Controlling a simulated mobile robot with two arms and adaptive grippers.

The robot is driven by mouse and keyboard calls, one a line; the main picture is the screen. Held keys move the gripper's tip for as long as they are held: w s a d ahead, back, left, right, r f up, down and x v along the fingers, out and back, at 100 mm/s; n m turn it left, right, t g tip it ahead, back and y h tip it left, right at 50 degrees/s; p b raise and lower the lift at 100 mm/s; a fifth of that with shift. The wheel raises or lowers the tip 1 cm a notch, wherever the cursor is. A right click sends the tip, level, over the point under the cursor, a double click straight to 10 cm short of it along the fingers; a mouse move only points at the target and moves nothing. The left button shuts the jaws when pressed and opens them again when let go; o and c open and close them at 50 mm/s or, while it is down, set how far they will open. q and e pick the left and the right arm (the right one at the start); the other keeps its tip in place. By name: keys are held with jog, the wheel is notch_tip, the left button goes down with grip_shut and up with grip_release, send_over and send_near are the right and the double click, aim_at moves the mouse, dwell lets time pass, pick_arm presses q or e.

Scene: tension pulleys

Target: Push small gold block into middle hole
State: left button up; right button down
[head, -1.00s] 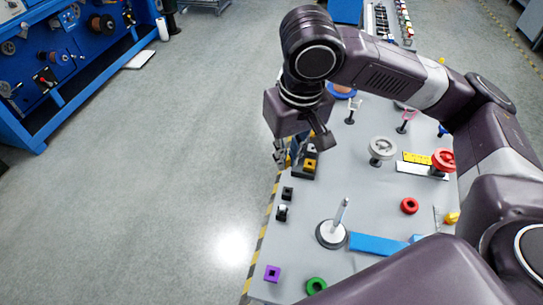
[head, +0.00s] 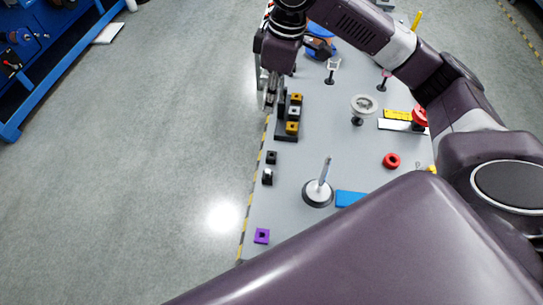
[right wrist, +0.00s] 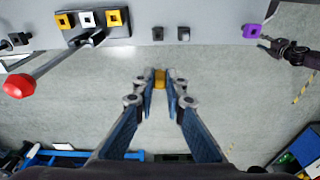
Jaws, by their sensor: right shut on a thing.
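My right gripper (head: 271,97) is over the table's left edge, just left of the dark stand (head: 286,137). In the right wrist view its fingers (right wrist: 160,82) are shut on a small gold block (right wrist: 160,75) at their tips. The stand carries three square pieces with holes in a row: a far gold one (head: 296,98), a white middle one (head: 294,112) and a near gold one (head: 292,128). The middle hole shows dark in the right wrist view (right wrist: 87,19). The held block is apart from it. My left gripper (right wrist: 290,50) shows small in that view, its jaws unclear.
A rod with a red ball (right wrist: 18,84) sticks out by the stand. Two black blocks (head: 271,157) and a purple block (head: 261,236) lie along the striped table edge. A spindle (head: 318,193) and a grey pulley (head: 364,106) stand to the right. Open floor lies left.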

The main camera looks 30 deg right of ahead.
jog(key=shift+w+d+f+n, duration=0.2)
jog(key=shift+d+n, duration=0.1)
jog(key=shift+n, duration=0.1)
notch_tip(320, 180, down, 16)
jog(key=shift+f, duration=0.1)
notch_tip(320, 180, down, 3)
jog(key=shift+r+p, duration=0.1)
jog(key=shift+p, duration=0.95)
jog(key=shift+f, duration=0.3)
jog(key=shift+f, duration=0.15)
jog(key=c, duration=2.4)
grip_release()
jog(key=shift+f, duration=0.1)
jog(key=o, duration=0.4)
